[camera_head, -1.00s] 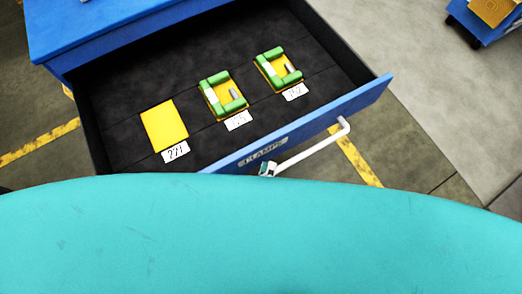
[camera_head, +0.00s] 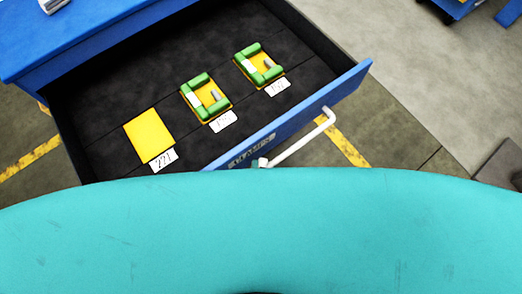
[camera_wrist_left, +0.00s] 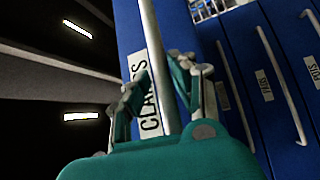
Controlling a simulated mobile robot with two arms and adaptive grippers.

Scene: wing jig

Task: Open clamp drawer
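The clamp drawer (camera_head: 90,140) is pulled far out of the blue cabinet in the head view. Its blue front bears a CLAMPS label (camera_head: 250,150) and a white bar handle (camera_head: 300,138). In the left wrist view the handle (camera_wrist_left: 149,30) runs between the two fingers of my left gripper (camera_wrist_left: 160,75). The fingers stand apart, one on each side of the bar, with label letters showing between the left finger and the bar. In the head view only a bit of this gripper (camera_head: 260,163) shows at the handle's near end. My right gripper is not in view.
Inside the drawer are a yellow plate (camera_head: 149,135) and two green-and-yellow clamps (camera_head: 206,98) (camera_head: 259,64) with number cards. My teal body hides the lower head view. Other blue drawer fronts with handles (camera_wrist_left: 285,85) show in the wrist view.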

